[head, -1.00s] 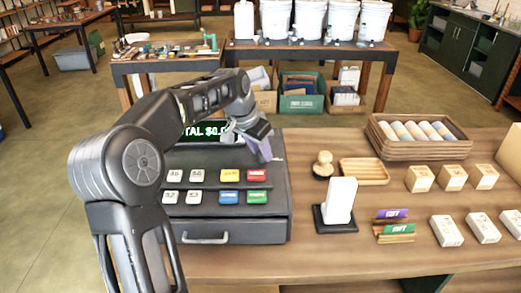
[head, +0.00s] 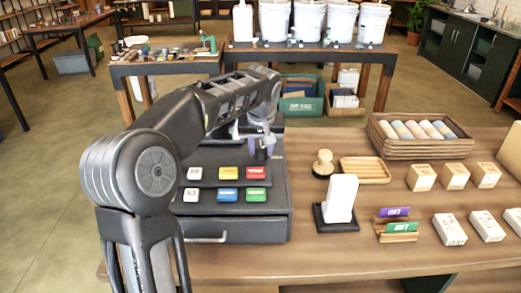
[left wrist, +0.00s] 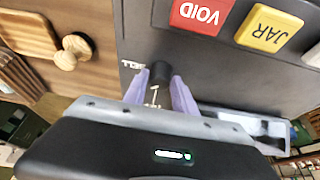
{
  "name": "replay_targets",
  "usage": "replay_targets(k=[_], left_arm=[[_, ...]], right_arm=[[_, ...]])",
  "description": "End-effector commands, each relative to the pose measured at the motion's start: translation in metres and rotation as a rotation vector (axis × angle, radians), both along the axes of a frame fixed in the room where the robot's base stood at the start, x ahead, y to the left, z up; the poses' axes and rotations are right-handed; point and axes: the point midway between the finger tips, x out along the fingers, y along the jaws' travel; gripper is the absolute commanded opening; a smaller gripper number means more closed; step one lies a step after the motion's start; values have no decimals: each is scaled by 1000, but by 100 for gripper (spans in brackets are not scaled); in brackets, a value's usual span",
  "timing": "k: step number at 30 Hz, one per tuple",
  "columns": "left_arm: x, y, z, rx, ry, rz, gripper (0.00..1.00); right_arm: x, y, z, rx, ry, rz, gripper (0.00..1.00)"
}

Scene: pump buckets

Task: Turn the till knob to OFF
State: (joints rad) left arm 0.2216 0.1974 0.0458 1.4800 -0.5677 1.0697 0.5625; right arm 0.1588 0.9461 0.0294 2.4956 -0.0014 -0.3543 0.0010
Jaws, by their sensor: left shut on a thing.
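The till (head: 240,228) is a dark grey box with coloured keys and a drawer handle, on the wooden counter. In the left wrist view, the till knob (left wrist: 160,72) is a small black cylinder on the till's panel, near the red VOID key (left wrist: 199,15). My left gripper (left wrist: 158,88) has its purple fingers shut on the knob, one on each side. Small white marks show beside the knob; I cannot read them surely, nor the knob's pointing direction. In the head view, my left gripper (head: 262,148) is at the till's upper right, and my arm hides the display.
On the counter to the right are a wooden stamp (head: 323,162), a small wooden tray (head: 365,170), a white upright card stand (head: 340,200), gift cards in a holder (head: 398,229) and several small boxes. A slatted crate (head: 418,148) stands behind them.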

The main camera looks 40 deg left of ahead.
Motion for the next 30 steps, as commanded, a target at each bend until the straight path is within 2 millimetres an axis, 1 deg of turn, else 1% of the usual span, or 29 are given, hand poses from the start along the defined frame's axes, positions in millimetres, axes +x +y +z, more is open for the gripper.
replay_targets(k=[8, 18, 24, 30], left_arm=[[2, -3, 1, 0, -2, 258, 0], [4, -3, 1, 0, 0, 573, 0], [4, -3, 1, 0, -1, 713, 0], [4, -3, 0, -1, -1, 798, 0]], right_arm=[[0, 0, -3, 0, 0, 0, 0], [0, 0, 3, 0, 0, 0, 0], [0, 0, 8, 0, 0, 0, 0], [0, 0, 11, 0, 1, 0, 0]])
